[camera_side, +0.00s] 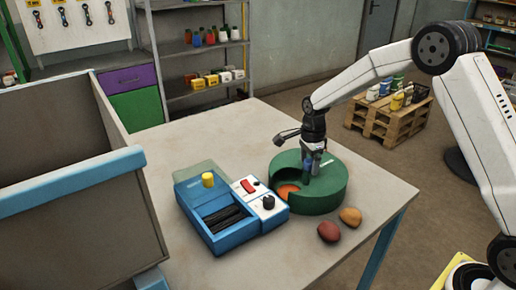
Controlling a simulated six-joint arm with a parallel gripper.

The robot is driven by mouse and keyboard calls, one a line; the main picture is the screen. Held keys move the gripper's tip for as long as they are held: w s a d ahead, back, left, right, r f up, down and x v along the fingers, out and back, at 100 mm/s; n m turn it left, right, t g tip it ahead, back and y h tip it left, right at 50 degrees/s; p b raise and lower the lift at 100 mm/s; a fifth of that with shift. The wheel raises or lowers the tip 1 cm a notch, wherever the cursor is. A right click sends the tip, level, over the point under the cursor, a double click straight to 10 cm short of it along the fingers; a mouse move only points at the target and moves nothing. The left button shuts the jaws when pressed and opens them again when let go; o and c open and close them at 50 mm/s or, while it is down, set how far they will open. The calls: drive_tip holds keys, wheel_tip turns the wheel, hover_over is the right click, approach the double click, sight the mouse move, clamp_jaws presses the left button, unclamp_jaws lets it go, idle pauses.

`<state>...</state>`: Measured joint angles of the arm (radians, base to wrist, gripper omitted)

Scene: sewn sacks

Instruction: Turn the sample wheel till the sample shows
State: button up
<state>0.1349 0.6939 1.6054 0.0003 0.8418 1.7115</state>
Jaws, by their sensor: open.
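The sample wheel looks to be the round green drum (325,192) on the table, with a cut-out at its front left. An orange patch (287,191) shows inside the cut-out; I cannot tell if it is the sample. My gripper (308,178) points down at the drum's top beside the cut-out. It is open, with its fingertips close to a dark upright part there. I cannot tell whether they touch it. The fingers hide part of the drum's top.
A blue box (225,238) with a yellow knob stands left of the drum. A red lump (329,231) and an orange lump (350,216) lie in front of it. A large grey bin (60,140) with blue edges blocks the left. The table's back is clear.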

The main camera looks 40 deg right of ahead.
drive_tip(key=shift+r, duration=0.1)
drive_tip(key=shift+r, duration=3.85)
drive_tip(key=shift+s+a+f+n, duration=0.1)
drive_tip(key=shift+s+a+n, duration=0.2)
drive_tip(key=shift+s+n, duration=0.35)
drive_tip(key=s+a+n, duration=0.1)
drive_tip(key=s+n, duration=0.1)
drive_tip(key=n, duration=0.1)
drive_tip(key=s+a+f+n+t, duration=0.1)
drive_tip(key=s+n, duration=0.2)
drive_tip(key=s+a+n, duration=0.1)
drive_tip(key=s+n, duration=0.2)
drive_tip(key=shift+s+a+f, duration=0.2)
drive_tip(key=shift+a+f, duration=0.05)
drive_tip(key=shift+f, duration=0.05)
drive_tip(key=s+a+f+n, duration=0.1)
drive_tip(key=s+n, duration=0.4)
drive_tip(key=s, duration=0.1)
drive_tip(key=s+a+f+n+t, duration=0.1)
drive_tip(key=s+f+n, duration=0.1)
drive_tip(key=s+n, duration=0.3)
drive_tip(key=shift+s+a+n+t, duration=0.3)
drive_tip(key=shift+s+n, duration=0.05)
drive_tip(key=shift+n, duration=0.1)
drive_tip(key=shift+r, duration=0.1)
